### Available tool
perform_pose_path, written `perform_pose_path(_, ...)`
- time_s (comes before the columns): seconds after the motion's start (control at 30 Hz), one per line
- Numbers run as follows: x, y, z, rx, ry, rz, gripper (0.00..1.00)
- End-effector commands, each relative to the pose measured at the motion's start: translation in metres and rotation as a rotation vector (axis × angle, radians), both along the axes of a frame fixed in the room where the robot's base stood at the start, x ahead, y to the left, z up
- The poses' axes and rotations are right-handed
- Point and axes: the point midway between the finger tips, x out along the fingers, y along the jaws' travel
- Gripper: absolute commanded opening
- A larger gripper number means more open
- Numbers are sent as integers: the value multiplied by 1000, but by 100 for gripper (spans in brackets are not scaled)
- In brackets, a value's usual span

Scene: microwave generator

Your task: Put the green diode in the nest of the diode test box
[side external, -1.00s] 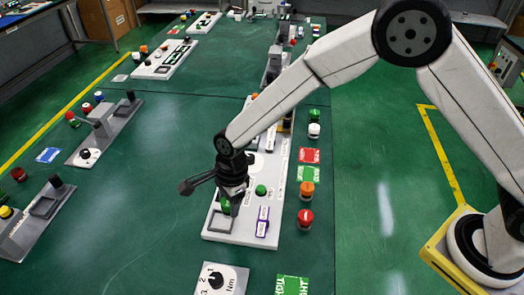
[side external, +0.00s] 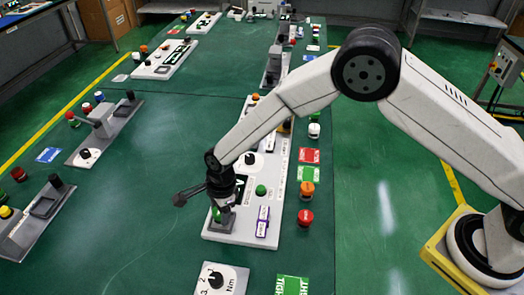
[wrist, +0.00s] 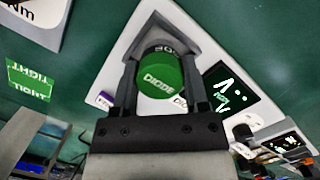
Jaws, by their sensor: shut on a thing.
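The green diode (wrist: 159,80), a round green piece lettered DIODE, is between the two fingers of my gripper (wrist: 165,72) in the wrist view. It also shows in the side view (side external: 216,214), below my gripper (side external: 219,206), which is shut on it. The grey nest (side external: 222,227) is at the near left end of the white diode test box (side external: 237,236). In the wrist view its grey walls (wrist: 136,38) angle around the diode. The diode is at the nest, but I cannot tell whether it touches the nest floor, which is hidden.
On the box are a green button (side external: 260,190), a purple-edged switch (side external: 263,221) and a black dial (side external: 250,159). Orange (side external: 307,189) and red (side external: 305,217) buttons stand to the right. A dial plate (side external: 219,280) is in front.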

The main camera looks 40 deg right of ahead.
Motion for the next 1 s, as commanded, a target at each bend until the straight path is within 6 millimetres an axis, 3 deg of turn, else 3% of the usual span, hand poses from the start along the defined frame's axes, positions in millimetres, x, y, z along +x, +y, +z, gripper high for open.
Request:
perform_pose_path(0.13, 0, 0, -10, 0, 0, 0, 0)
perform_pose_path(0.57, 0, 0, -13, 0, -1, 0, 0)
perform_pose_path(0.6, 0, 0, -13, 0, -1, 0, 64)
perform_pose_path(0.7, 0, 0, -13, 0, -1, 0, 93)
perform_pose_path(1.0, -1, 0, -13, 0, 1, 0, 93)
